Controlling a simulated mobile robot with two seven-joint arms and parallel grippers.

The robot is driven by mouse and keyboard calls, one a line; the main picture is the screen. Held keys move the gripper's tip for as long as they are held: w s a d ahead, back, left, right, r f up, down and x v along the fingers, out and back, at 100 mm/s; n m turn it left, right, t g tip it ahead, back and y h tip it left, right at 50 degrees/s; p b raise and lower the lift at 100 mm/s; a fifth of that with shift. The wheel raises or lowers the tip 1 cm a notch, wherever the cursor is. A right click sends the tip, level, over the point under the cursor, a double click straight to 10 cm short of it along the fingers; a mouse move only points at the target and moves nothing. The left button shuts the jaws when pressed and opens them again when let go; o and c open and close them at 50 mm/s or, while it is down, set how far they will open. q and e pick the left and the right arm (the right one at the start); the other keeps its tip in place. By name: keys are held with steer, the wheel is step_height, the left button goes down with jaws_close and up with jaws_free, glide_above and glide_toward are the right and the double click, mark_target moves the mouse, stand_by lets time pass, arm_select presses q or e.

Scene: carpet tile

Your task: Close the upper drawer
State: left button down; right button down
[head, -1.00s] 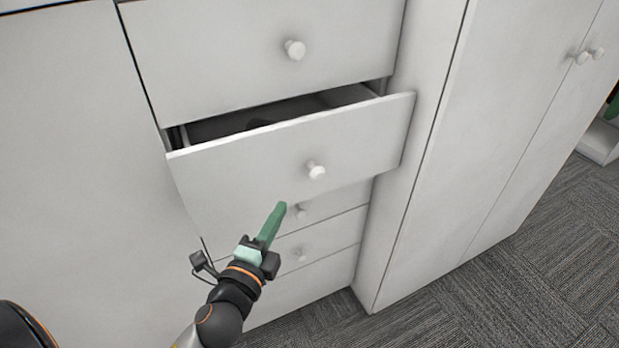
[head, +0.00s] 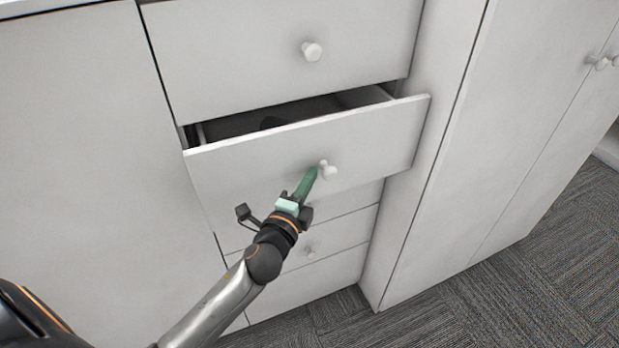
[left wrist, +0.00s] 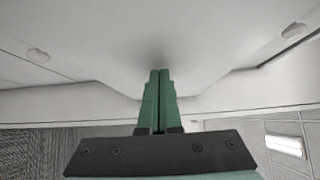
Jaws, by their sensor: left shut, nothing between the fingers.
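The open drawer (head: 250,165) is white, with a round knob (head: 328,170), and sticks out of the white cabinet. Its dark inside shows behind the top edge, with a dark object in it that I cannot make out. A closed drawer (head: 230,60) is above it. My left gripper (head: 312,170) has green fingers, shut and empty, with tips at the drawer front just left of the knob. In the left wrist view the shut fingers (left wrist: 160,74) point at a white surface; I cannot tell whether they touch it. My right gripper is not in view.
Closed lower drawers (head: 310,285) are below, partly hidden by the open drawer and my left arm. Tall closed cabinet doors (head: 530,110) stand at the right, and a plain white panel (head: 85,130) at the left. Grey carpet (head: 500,295) at the lower right is clear.

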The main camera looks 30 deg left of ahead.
arm_select(q)
steer(key=w+a, duration=0.6)
steer(key=a, duration=0.1)
steer(key=shift+a+p, duration=0.1)
steer(key=shift+p, duration=0.25)
steer(key=shift+a+r, duration=0.15)
steer(key=shift+a, duration=0.05)
steer(key=shift+w, duration=0.1)
